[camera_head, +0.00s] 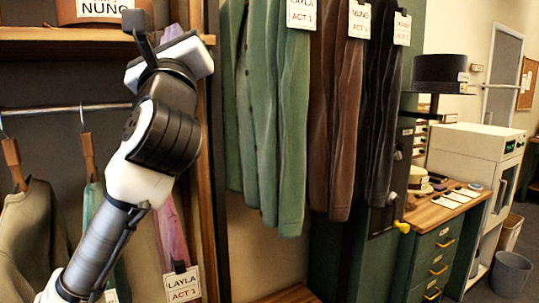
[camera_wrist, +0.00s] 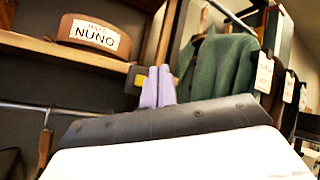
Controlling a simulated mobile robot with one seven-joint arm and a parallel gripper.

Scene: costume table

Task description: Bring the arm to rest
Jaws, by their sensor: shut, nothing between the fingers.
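My arm rises from the lower left of the head view, its wrist raised in front of the left-hand clothes rail. My gripper (camera_wrist: 158,87) shows in the wrist view as two pale lavender fingers side by side beyond the white and dark hand. They are shut, with nothing between them. In the head view the fingers are mostly hidden behind the wrist.
A wooden shelf (camera_head: 50,34) with a brown hat box (camera_head: 115,10) labelled NUNO is close by the wrist. Green (camera_head: 265,120), brown (camera_head: 338,120) and dark garments hang to the right. A green cabinet (camera_head: 437,255) with a wooden top stands further right.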

